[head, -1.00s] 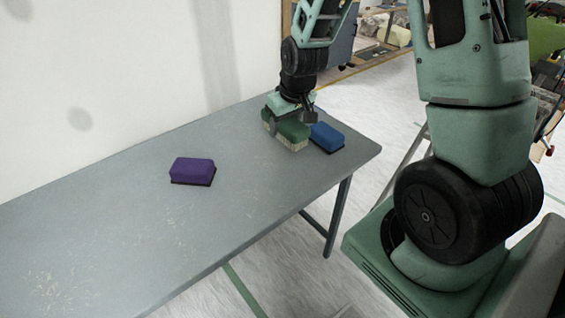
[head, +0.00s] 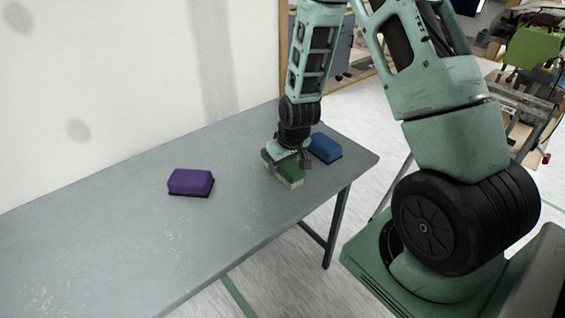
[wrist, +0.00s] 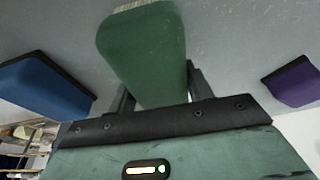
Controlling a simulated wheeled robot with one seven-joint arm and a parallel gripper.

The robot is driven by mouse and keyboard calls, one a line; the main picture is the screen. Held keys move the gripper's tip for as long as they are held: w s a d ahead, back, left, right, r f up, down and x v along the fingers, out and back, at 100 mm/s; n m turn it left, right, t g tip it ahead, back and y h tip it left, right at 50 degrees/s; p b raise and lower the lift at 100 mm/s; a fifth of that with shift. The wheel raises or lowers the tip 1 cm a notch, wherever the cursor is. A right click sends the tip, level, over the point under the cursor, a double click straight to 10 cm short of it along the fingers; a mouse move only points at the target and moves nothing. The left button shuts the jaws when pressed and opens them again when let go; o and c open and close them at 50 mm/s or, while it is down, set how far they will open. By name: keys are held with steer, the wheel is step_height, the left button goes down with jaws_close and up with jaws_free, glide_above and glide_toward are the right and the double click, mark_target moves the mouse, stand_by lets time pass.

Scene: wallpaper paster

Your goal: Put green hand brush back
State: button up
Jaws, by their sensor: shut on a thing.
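The green hand brush (head: 289,173) has a green top and pale bristles below. It is over the grey table (head: 120,226), left of a blue brush; I cannot tell whether its bristles touch the tabletop. My gripper (head: 290,158) points down and is shut on the green hand brush. In the wrist view the green hand brush (wrist: 147,52) sits between the two dark fingers of my gripper (wrist: 160,88). Part of the brush is hidden by my gripper in the head view.
The blue brush (head: 325,148) lies on the table near its right end, close to the green one. A purple brush (head: 190,182) lies further left. The tabletop between purple and green is clear. A white wall (head: 110,90) stands behind the table.

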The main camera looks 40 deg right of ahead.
steer(key=shift+f, duration=0.2)
steer(key=o, duration=1)
steer(key=v, duration=1.7)
steer(key=s+a+r+n+g+y, duration=0.15)
steer(key=s+a+n, duration=0.35)
steer(key=a, duration=1)
steer(key=s+a+r+n+g+p, duration=0.1)
steer(key=s+a+r, duration=0.1)
steer(key=s+a, duration=0.2)
steer(key=s+a+r+n+g+p, duration=0.1)
steer(key=s+a, duration=0.4)
steer(key=s, duration=0.5)
steer(key=shift+s+a+r+n+h+p, duration=0.3)
steer(key=shift+r+n+h, duration=0.15)
steer(key=shift+r, duration=0.4)
